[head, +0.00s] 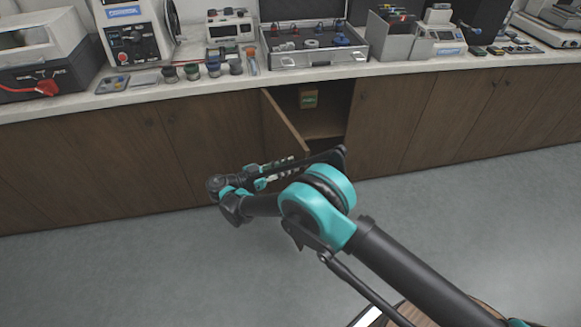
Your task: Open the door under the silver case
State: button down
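The silver case (315,58) lies open on the counter, with its lid up and several small parts inside. Below it, a brown wooden cabinet door (281,127) stands partly open, swung outward with its hinge on the left. The dark inside of the cabinet (325,107) shows, with a small green box (308,97) at the back. My arm reaches from the lower right to the front of the open door.
The counter (185,96) carries machines, several small jars (213,67) and a grey box (391,38). Closed cabinet doors (390,117) flank the opening on both sides. The grey floor (115,265) in front is clear apart from my own body.

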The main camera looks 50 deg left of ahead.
dwell(0.3)
jog(key=c, duration=1.3)
grip_release()
notch_tip(320, 180, up, 10)
jog(key=shift+f, duration=0.1)
jog(key=shift+s, duration=0.1)
